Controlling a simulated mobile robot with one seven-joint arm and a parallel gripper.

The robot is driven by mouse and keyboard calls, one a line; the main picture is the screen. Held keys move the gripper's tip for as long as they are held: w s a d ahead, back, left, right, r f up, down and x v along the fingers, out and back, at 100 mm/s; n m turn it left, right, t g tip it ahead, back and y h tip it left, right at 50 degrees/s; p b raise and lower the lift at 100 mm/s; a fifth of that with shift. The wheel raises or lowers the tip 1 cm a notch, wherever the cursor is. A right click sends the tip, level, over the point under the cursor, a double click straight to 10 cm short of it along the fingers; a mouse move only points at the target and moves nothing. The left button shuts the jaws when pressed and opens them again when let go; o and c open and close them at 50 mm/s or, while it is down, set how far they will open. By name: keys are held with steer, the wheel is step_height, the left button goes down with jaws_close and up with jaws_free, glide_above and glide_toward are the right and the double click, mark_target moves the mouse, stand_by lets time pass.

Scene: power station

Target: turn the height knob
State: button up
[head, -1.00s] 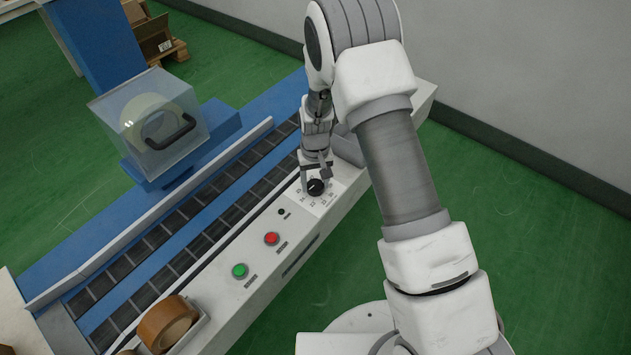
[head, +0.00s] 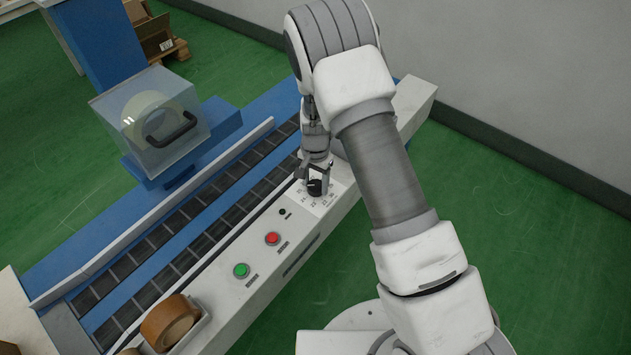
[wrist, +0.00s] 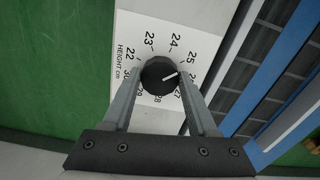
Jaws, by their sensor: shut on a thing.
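The height knob (head: 316,188) is a round black knob on a white dial plate (head: 328,201) near the far end of the machine's front panel. In the wrist view the black knob (wrist: 160,76) carries a white pointer line that points toward the upper right, between the 25 and 27 marks. Printed numbers from 22 to 30 ring it, beside the words HEIGHT cm. My gripper (wrist: 160,88) has one finger on each side of the knob and is shut on it. In the head view my gripper (head: 316,178) reaches down over the knob.
A green button (head: 241,270) and a red button (head: 272,239) sit on the same panel. A roller conveyor with a blue frame runs beside it. A clear cover (head: 152,120) stands across the conveyor. A brown tape roll (head: 169,322) lies at the near end.

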mark_target(315, 185)
stand_by(0.3)
steer(key=o, duration=1.4)
steer(key=shift+r, duration=0.1)
step_height(315, 185, up, 17)
steer(key=p, duration=0.3)
steer(key=shift+r+p, duration=0.1)
steer(key=shift+p, duration=0.25)
